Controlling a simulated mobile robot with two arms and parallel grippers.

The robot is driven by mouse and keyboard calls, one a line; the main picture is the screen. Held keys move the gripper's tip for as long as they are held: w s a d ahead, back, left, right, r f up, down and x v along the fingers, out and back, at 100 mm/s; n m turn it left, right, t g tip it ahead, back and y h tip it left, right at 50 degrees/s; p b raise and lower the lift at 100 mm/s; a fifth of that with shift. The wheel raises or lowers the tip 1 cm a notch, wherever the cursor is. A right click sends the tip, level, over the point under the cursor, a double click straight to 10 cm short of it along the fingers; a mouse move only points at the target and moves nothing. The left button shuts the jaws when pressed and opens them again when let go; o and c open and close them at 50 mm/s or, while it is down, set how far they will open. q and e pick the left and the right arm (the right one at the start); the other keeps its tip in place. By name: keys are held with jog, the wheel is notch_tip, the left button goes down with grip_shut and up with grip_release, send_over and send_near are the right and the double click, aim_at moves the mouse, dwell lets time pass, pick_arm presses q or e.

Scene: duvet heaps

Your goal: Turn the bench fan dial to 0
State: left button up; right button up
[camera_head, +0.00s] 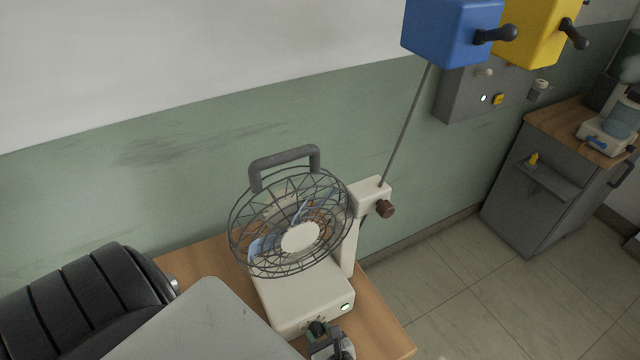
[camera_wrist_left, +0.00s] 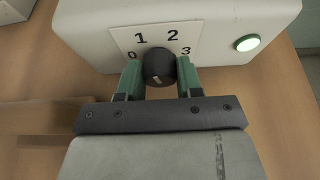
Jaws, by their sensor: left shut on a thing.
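The bench fan (camera_head: 295,300) stands on a wooden bench, with a cream base, a round wire cage and a grey handle on top. Its black dial (camera_wrist_left: 158,68) is on the front of the base, on a white plate (camera_wrist_left: 122,38) marked 0, 1, 2 and 3. A light mark shows low on the dial's face, slightly left of centre; I cannot tell which number it stands for. My left gripper (camera_wrist_left: 160,78) is shut on the dial, with a green finger on each side. In the head view the left gripper (camera_head: 322,338) partly covers the dial. My right gripper is out of view.
A round green light (camera_wrist_left: 247,43) is lit on the fan base, right of the dial. The wooden bench top (camera_head: 375,315) is bare right of the fan. Blue (camera_head: 450,30) and yellow (camera_head: 535,30) boxes with dark levers hang above. A grey cabinet (camera_head: 535,200) stands at right.

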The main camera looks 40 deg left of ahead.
pick_arm(q)
jog(key=shift+s+a+f+n+t+h+b, duration=0.1)
jog(key=shift+n+t+h+b, duration=0.15)
jog(key=shift+n, duration=0.25)
jog(key=shift+a+n+t+h+b, duration=0.1)
jog(key=shift+n+t, duration=0.25)
jog(key=shift+n, duration=0.15)
jog(key=shift+n+t+b, duration=0.6)
jog(key=shift+n, duration=0.2)
jog(key=o, duration=0.7)
jog(key=shift+o, duration=1.1)
jog(key=b+v, duration=0.2)
jog(key=v, duration=0.8)
jog(key=shift+s+d+b, duration=0.15)
jog(key=shift+d+b, duration=0.1)
jog(key=shift+b, duration=0.05)
